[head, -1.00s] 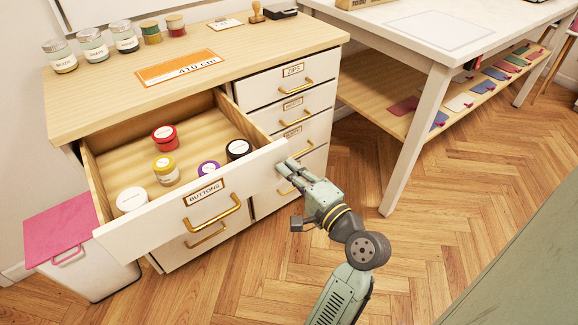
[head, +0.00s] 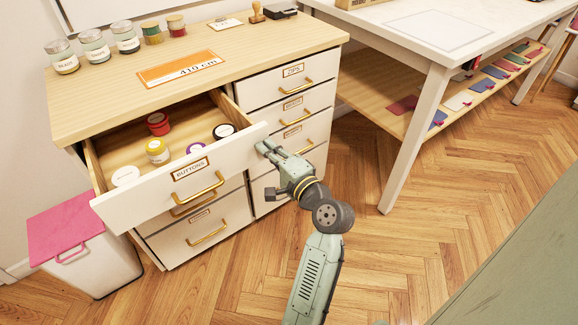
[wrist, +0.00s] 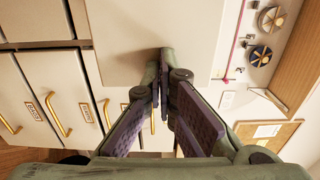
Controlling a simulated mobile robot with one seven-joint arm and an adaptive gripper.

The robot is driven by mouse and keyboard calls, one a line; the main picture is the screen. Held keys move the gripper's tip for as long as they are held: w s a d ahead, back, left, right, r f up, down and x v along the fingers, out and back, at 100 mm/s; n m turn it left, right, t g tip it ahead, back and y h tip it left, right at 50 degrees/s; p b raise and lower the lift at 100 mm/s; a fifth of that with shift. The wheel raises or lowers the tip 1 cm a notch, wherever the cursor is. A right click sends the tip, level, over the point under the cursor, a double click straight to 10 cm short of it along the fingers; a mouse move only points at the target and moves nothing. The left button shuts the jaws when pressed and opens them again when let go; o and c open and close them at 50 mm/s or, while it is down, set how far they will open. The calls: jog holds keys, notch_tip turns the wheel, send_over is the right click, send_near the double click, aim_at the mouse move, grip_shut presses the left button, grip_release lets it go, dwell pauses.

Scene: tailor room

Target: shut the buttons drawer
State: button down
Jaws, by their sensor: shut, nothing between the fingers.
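The buttons drawer (head: 150,192) stands partly open at the top left of the wooden-topped cabinet. Its white front carries a BUTTONS label and a brass handle (head: 206,191). Inside lie several small jars, among them a red one (head: 158,124), a yellow one (head: 157,151) and a black-lidded one (head: 224,131). My gripper (head: 262,149) is at the right end of the drawer front, apparently against it, with its fingers closed and empty. In the wrist view my closed fingers (wrist: 163,75) point at a pale panel; whether they touch it is unclear.
Smaller drawers, the top one labelled ZIPS (head: 293,71), are shut at the right. A bin with a pink lid (head: 70,226) stands left of the cabinet. A white table (head: 450,50) with a lower shelf stands at the right. The floor in front is clear.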

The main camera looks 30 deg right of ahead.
aim_at(227, 108)
jog(key=w, duration=2)
jog(key=shift+w+a, duration=0.1)
jog(key=shift+a, duration=0.2)
jog(key=shift+w, duration=0.25)
jog(key=shift+r, duration=0.15)
jog(key=shift+w+r, duration=0.1)
jog(key=shift+r, duration=0.05)
jog(key=shift+a, duration=0.1)
